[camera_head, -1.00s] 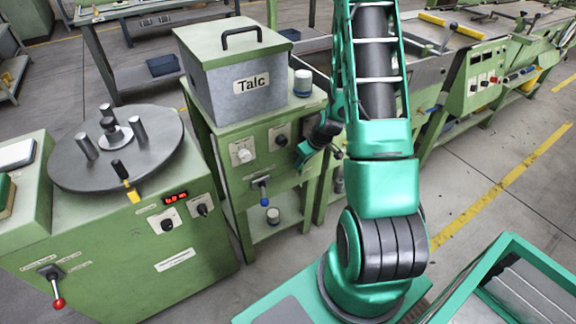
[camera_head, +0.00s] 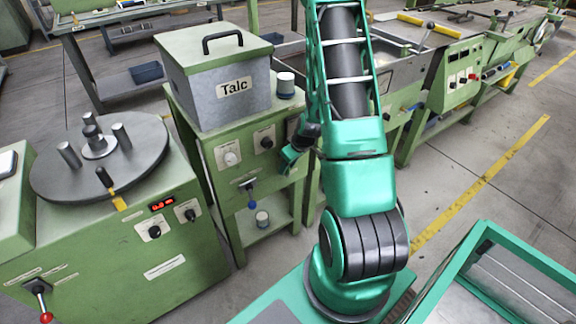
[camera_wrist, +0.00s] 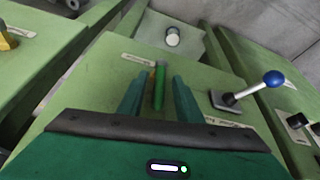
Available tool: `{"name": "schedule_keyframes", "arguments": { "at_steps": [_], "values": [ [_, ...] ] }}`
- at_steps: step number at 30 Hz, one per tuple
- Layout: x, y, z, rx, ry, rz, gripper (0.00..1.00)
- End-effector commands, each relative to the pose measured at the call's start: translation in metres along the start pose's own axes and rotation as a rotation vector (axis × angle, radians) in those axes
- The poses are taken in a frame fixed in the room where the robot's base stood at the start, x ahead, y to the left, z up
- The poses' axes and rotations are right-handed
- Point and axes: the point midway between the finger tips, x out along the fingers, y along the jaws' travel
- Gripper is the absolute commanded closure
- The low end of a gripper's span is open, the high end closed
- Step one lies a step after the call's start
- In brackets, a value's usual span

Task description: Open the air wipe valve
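In the wrist view my gripper (camera_wrist: 157,92) has its two green fingers apart, with gaps on both sides of a narrow green handle (camera_wrist: 160,88) that shows between them. A bit of yellow-brown shows beside the handle. A small pale label is near it on the green panel; I cannot read it. I cannot tell whether this handle is the air wipe valve. To its right on the panel is a lever with a blue ball end (camera_wrist: 273,78). In the head view my gripper (camera_head: 288,157) is beside the talc cabinet's front, partly hidden by my arm; the handle is not seen there.
The green talc cabinet (camera_head: 225,190) carries the grey Talc box (camera_head: 232,98), knobs and a blue-ended lever (camera_head: 252,197). Left stands a green machine with a round turntable (camera_head: 62,175) and a red-ended lever (camera_head: 45,315). Open floor lies to the right.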

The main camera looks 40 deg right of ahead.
Motion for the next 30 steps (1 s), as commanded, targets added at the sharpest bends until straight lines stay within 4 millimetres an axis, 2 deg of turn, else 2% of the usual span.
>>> {"name": "schedule_keyframes", "arguments": {
  "at_steps": [4,8,21,30],
  "values": [
    [-0.002,0.0,-0.001,-0.001,0.003,0.0,0.68],
    [-0.013,0.001,-0.001,0.001,0.004,0.002,0.68],
    [-0.081,0.001,-0.001,0.001,0.003,0.003,0.68],
    [-0.105,0.0,0.0,0.0,0.0,0.001,0.68]
  ]
}}
